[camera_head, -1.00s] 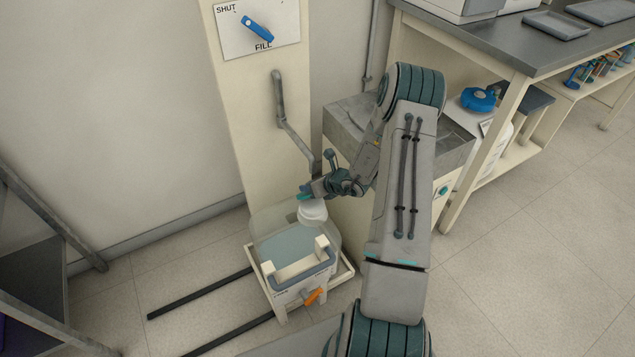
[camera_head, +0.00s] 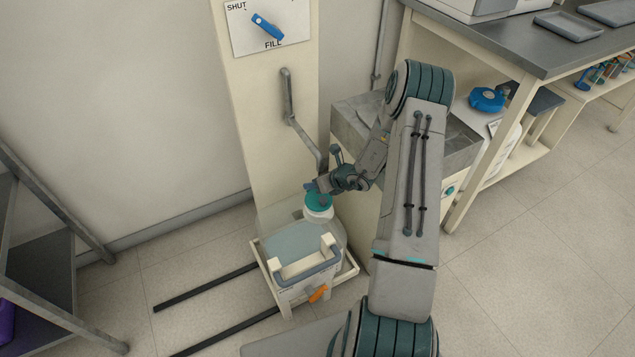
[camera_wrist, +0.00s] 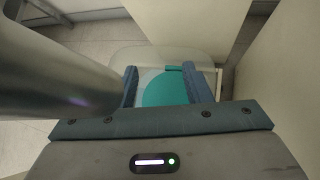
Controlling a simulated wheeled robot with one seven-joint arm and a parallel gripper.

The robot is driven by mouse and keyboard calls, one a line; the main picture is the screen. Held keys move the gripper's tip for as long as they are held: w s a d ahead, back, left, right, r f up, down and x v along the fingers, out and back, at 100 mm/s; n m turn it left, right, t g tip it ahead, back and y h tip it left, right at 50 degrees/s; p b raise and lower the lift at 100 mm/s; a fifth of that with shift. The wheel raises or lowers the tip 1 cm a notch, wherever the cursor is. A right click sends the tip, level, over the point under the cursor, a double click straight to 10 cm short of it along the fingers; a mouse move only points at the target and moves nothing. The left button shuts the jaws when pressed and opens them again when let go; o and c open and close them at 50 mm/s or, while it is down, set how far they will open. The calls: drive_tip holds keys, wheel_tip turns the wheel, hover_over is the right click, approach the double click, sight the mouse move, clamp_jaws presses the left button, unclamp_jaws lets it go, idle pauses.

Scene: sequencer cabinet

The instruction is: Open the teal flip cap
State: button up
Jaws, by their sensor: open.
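The teal flip cap (camera_head: 318,202) lies over the white neck (camera_head: 318,214) of a clear container (camera_head: 333,235) below the pipe. The cap appears flat on the neck. My gripper (camera_head: 311,187) is at the cap's far side, just above it. In the wrist view my gripper (camera_wrist: 162,76) is open, its two blue-grey fingers on either side of the round teal cap (camera_wrist: 166,92). I cannot tell whether the fingers touch the cap. The cap's near part is hidden by my gripper body in that view.
A bent metal pipe (camera_head: 304,140) comes down close beside my gripper from the cream column. A blue lever (camera_head: 267,27) sits on the SHUT/FILL plate. A grey basin (camera_head: 350,115) stands behind my arm.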

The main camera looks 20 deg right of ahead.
drive_tip(key=p+v, duration=0.2)
drive_tip(key=v, duration=1.2)
drive_tip(key=shift+w, duration=0.1)
